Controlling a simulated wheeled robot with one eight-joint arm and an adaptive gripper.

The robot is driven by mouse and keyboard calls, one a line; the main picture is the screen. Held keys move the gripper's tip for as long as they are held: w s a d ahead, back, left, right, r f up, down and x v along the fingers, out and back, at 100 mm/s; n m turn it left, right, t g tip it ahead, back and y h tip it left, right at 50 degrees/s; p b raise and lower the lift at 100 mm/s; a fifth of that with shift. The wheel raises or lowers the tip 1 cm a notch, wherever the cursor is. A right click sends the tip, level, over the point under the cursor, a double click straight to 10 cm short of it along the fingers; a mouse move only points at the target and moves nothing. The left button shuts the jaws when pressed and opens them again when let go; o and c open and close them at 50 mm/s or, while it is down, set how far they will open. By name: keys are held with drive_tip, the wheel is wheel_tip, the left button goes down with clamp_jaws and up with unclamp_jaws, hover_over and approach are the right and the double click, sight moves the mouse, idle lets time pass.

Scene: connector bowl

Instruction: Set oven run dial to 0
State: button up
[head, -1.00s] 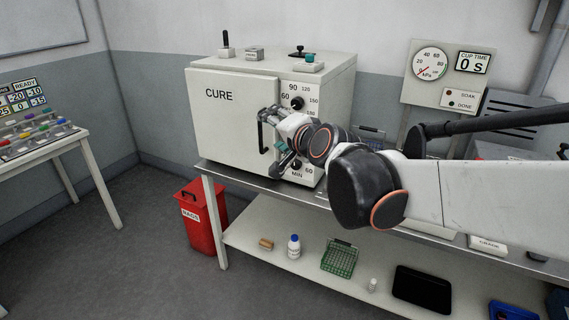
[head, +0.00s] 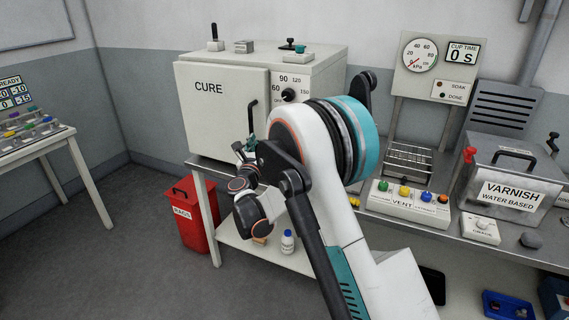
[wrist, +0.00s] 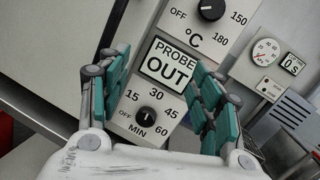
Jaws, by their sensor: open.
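The white oven marked CURE (head: 220,110) stands at the left end of the bench, its control panel to the right of the door. In the wrist view, a black dial (wrist: 146,113) sits on the lower panel, ringed by OFF, 15, 30, 45, 60 and MIN. Its pointer setting is too small to tell. In the head view my arm hides this dial. My gripper (wrist: 160,85) is open and empty, its teal-padded fingers either side of the panel in the wrist view. In the head view my gripper (head: 246,150) shows in front of the oven door.
A temperature dial (wrist: 210,8) is above a display (wrist: 170,61) reading PROBE OUT. The black door handle (head: 252,116) is close to my gripper. A red bin (head: 195,218) stands below.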

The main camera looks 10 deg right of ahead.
wheel_tip(320, 180, down, 15)
drive_tip(key=d+m+g+h, duration=0.1)
drive_tip(key=m+g+h, duration=0.2)
drive_tip(key=m, duration=0.4)
drive_tip(key=b+x, duration=0.4)
drive_tip(key=x, duration=0.9)
drive_tip(key=shift+s+d+f, duration=0.15)
drive_tip(key=shift+s+d, duration=0.05)
drive_tip(key=shift+d, duration=0.2)
drive_tip(key=shift+c, duration=0.6)
drive_tip(key=c, duration=0.9)
